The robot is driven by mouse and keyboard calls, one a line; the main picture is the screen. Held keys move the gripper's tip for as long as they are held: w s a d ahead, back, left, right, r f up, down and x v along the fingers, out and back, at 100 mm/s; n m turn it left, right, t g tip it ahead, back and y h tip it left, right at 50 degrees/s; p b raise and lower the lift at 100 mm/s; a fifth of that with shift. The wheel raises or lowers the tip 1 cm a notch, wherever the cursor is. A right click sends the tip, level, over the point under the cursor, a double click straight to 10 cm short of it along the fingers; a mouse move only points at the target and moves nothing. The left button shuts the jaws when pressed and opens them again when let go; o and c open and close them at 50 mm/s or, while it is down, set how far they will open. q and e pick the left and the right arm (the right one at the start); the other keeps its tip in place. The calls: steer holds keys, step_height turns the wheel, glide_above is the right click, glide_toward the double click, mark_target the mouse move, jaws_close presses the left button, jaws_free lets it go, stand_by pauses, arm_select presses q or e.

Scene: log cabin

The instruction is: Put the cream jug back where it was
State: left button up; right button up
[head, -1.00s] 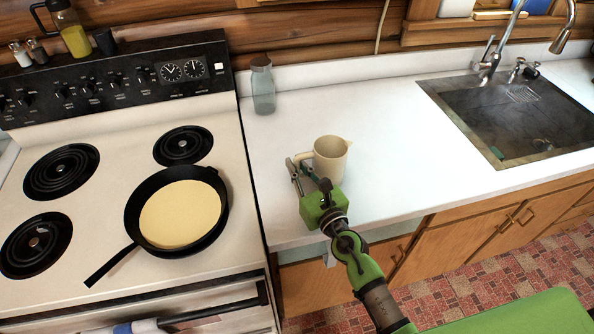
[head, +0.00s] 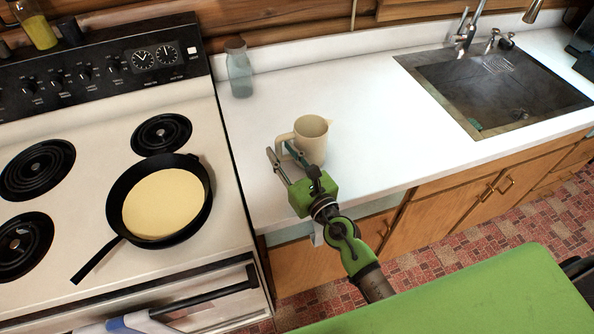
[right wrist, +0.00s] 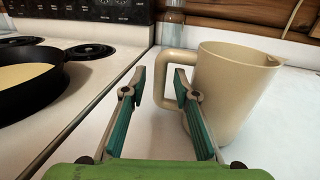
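The cream jug (head: 312,143) stands upright on the white counter, right of the stove, with its handle toward the left. It also fills the right of the right wrist view (right wrist: 232,92), where its base is partly hidden by a finger. My right gripper (head: 281,156) is at the handle side of the jug. Its two fingers are apart, and in the right wrist view (right wrist: 160,78) the handle shows between the fingertips with gaps beside it. I cannot tell whether the right finger touches the jug. My left gripper is not in view.
A glass jar (head: 239,68) stands behind the jug near the wall. A frying pan (head: 196,212) with a pale round in it sits on the stove (head: 80,190) at left. The sink (head: 495,85) is at right. The counter between jug and sink is clear.

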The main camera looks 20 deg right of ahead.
steer(key=b+v, duration=0.2)
steer(key=v, duration=0.7)
steer(key=shift+s, duration=0.4)
